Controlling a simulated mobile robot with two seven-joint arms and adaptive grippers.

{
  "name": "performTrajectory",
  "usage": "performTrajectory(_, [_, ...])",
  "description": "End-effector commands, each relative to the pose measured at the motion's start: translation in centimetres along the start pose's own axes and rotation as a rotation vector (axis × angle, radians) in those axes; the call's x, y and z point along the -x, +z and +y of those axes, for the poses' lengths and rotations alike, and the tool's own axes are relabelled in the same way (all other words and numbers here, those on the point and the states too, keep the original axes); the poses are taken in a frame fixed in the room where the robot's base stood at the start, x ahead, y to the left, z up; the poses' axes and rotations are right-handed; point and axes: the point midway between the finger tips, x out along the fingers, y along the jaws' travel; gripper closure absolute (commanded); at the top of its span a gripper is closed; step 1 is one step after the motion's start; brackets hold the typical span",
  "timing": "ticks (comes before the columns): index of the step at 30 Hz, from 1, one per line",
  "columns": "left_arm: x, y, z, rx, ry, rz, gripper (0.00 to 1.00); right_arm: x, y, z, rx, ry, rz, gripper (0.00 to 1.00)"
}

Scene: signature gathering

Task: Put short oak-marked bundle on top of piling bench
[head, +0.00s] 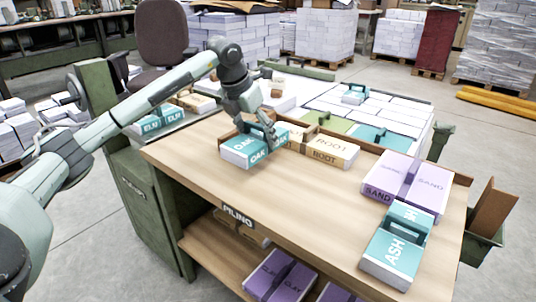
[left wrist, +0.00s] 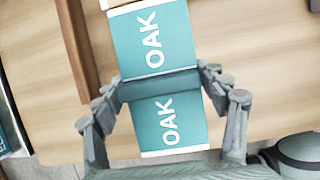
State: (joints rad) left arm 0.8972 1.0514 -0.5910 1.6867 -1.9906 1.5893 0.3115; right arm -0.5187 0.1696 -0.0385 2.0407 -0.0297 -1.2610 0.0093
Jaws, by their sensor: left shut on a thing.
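The teal oak-marked bundle (head: 240,153) is at the far left corner of the piling bench (head: 300,195), whose front edge bears a PILING plate. In the left wrist view the bundle (left wrist: 152,40) shows two OAK labels, with a raised grip band across its middle. My left gripper (head: 258,132) is shut on that band from above; its fingers also show on both sides of it in the left wrist view (left wrist: 161,84). The bundle looks level, at or just above the bench top; I cannot tell if it touches. My right gripper is out of view.
A cream ROOT bundle (head: 327,148) lies right of the oak bundle, by the low back rail. A purple SAND bundle (head: 408,182) and a teal ASH bundle (head: 393,256) occupy the right end. The bench's front middle is clear. Purple bundles (head: 280,274) lie on the lower shelf.

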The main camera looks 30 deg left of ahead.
Motion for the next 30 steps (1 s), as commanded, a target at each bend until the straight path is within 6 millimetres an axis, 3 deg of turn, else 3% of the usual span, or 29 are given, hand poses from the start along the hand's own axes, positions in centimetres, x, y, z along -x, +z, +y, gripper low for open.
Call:
performTrajectory(6, [-1.1, -0.3, -2.1, 0.000, 0.000, -0.002, 0.66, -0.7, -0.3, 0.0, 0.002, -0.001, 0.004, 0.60])
performTrajectory(16, [-4.6, -1.8, -2.2, 0.001, 0.001, -0.001, 0.66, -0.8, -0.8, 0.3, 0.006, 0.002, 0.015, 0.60])
performTrajectory(26, [-5.0, -1.9, -2.1, 0.001, 0.001, -0.003, 0.66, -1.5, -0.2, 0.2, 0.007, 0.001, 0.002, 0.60])
performTrajectory(27, [-5.0, -2.0, -2.1, 0.001, 0.001, -0.001, 0.24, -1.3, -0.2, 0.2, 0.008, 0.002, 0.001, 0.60])
performTrajectory(30, [-5.0, -1.9, -2.1, 0.001, 0.001, -0.001, 0.11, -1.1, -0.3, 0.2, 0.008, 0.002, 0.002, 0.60])
